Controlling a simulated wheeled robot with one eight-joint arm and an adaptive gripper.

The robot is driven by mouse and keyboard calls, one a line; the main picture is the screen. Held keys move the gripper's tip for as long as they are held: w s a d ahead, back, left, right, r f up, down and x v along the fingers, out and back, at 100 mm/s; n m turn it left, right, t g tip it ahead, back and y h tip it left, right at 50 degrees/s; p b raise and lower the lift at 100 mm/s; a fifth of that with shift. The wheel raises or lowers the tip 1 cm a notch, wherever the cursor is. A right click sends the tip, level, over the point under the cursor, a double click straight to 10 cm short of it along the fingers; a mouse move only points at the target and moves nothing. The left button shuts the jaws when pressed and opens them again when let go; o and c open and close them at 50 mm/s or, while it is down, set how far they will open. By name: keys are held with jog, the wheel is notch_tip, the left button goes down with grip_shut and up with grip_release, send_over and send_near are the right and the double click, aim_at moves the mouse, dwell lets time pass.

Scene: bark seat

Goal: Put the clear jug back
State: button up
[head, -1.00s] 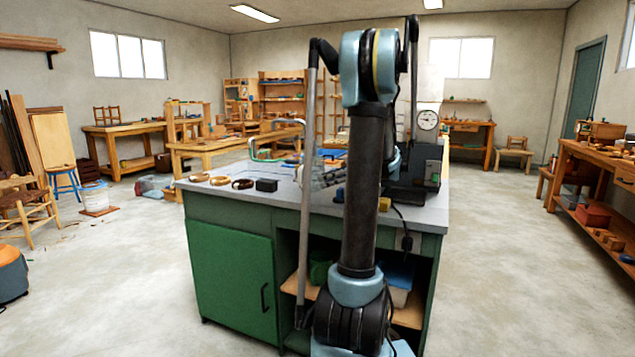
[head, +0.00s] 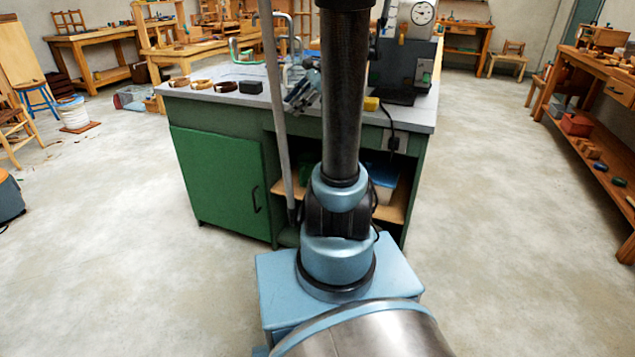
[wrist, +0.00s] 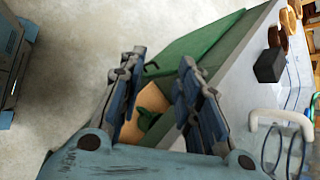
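My gripper (wrist: 160,62) is open in the wrist view. Its two dark blue fingers stand apart with nothing held between them. Past the fingers are the green bench's front and its open shelf. In the head view part of the gripper (head: 300,92) shows beside my arm, at the bench's front edge.
A long workbench (head: 592,110) stands right. The floor between is clear.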

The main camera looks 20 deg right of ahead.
jog(key=s+f+n+h, duration=0.2)
jog(key=s+f+n, duration=0.3)
jog(key=s, duration=0.3)
jog(key=s+f+n+g+h, duration=0.1)
jog(key=s+f+n+h, duration=0.2)
jog(key=s+n, duration=0.3)
jog(key=s+d+f+n+h, duration=0.1)
jog(key=s+f+n+h, duration=0.2)
jog(key=s, duration=0.8)
notch_tip(320, 180, down, 4)
jog(key=shift+r+n, duration=0.2)
jog(key=shift+n, duration=1)
jog(key=shift+s, duration=0.1)
jog(key=shift+w+d+f, duration=0.1)
jog(key=shift+w+f, duration=0.1)
jog(key=shift+w, duration=0.2)
